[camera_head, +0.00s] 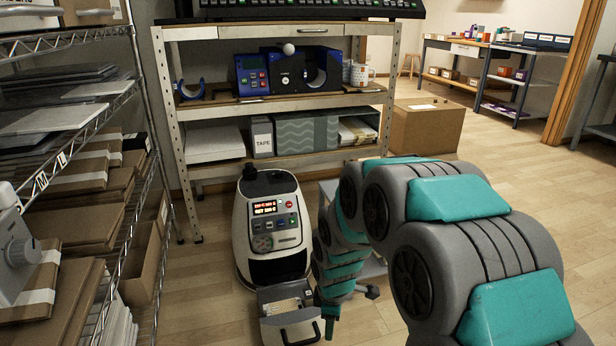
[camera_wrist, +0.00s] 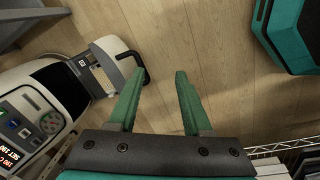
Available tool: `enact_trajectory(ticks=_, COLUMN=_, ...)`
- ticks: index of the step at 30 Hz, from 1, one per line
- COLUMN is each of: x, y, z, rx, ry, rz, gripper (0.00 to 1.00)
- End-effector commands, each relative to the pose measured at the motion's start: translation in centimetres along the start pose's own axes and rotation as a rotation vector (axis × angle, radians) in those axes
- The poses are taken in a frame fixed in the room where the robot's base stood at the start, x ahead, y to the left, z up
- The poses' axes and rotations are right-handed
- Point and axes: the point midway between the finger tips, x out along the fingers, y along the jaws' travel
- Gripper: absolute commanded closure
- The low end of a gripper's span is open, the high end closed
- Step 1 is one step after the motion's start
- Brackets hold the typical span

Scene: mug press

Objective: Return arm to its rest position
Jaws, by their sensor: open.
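My gripper (camera_wrist: 157,103) is open in the wrist view, with its two green fingers apart and nothing between them. Bare wooden floor shows beyond the fingertips. In the head view my grey and teal arm (camera_head: 400,215) bends down at the centre right, and a green finger (camera_head: 330,322) shows at its lower end beside the front of a white and black machine (camera_head: 270,215). The machine has a lit display and buttons.
A shelf unit (camera_head: 275,103) at the back holds a blue mug press (camera_head: 288,72) and a white mug (camera_head: 359,75). A wire rack (camera_head: 75,125) with boxes stands at the left. A cardboard box (camera_head: 427,127) sits on the floor behind. Open floor (camera_head: 530,190) lies at the right.

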Motion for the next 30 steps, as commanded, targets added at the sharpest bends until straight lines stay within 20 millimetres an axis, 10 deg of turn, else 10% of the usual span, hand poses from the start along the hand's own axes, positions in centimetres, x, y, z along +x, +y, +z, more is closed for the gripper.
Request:
enact_trajectory(ticks=15, x=-15.8, y=-12.0, z=9.9, rx=0.771, ry=-0.106, rz=-0.104, gripper=0.51)
enact_trajectory(ticks=30, x=-23.2, y=-24.2, z=14.4, rx=1.346, ry=-0.214, rz=-0.176, gripper=0.51)
